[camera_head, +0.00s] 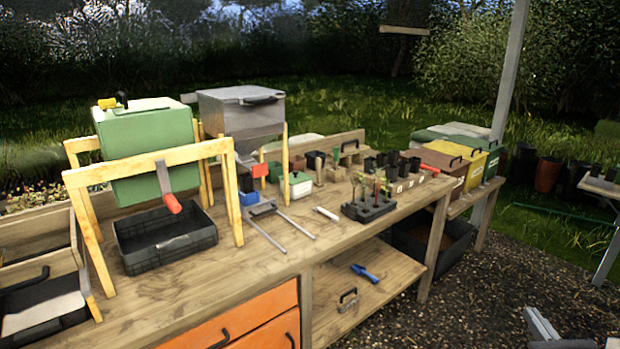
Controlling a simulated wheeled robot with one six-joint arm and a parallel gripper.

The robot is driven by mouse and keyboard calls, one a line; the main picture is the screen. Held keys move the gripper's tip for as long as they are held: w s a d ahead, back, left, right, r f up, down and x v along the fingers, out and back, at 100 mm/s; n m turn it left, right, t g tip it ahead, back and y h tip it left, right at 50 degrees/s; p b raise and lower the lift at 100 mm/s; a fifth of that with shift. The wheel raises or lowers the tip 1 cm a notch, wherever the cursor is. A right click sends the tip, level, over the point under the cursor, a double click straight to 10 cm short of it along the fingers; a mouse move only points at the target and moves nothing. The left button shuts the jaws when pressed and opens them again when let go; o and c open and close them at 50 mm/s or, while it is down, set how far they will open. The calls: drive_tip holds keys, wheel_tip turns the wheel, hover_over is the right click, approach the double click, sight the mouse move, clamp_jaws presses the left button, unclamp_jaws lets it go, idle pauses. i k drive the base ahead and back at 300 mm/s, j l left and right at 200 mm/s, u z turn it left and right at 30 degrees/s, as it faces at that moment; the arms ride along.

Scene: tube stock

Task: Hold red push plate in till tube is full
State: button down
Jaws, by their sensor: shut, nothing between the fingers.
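The red push plate (260,170) is a small red block at the lower front of the grey hopper (241,112). The hopper stands on wooden legs on the bench. Below it is a small blue block (248,198) with two grey rails (268,232) running forward. I cannot make out a tube under the hopper or its fill. A short white cylinder (327,213) lies on the bench to the right. My gripper (540,322) shows only in part at the bottom right, shut and empty, far from the red plate.
A green drum (146,140) with a red-handled crank hangs in a wooden frame over a black tray (166,248). A black pot tray with seedlings (370,210) and several pots stand right of the hopper. The bench front near the rails is clear.

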sight(258, 169)
drive_tip(key=u, duration=0.45)
drive_tip(key=i+u, duration=0.45)
drive_tip(key=i, duration=0.15)
drive_tip(key=i+l+u, duration=0.3)
drive_tip(key=i+u, duration=0.2)
drive_tip(key=i+l, duration=0.15)
drive_tip(key=i, duration=0.15)
drive_tip(key=i+l, duration=0.2)
drive_tip(key=i, duration=0.05)
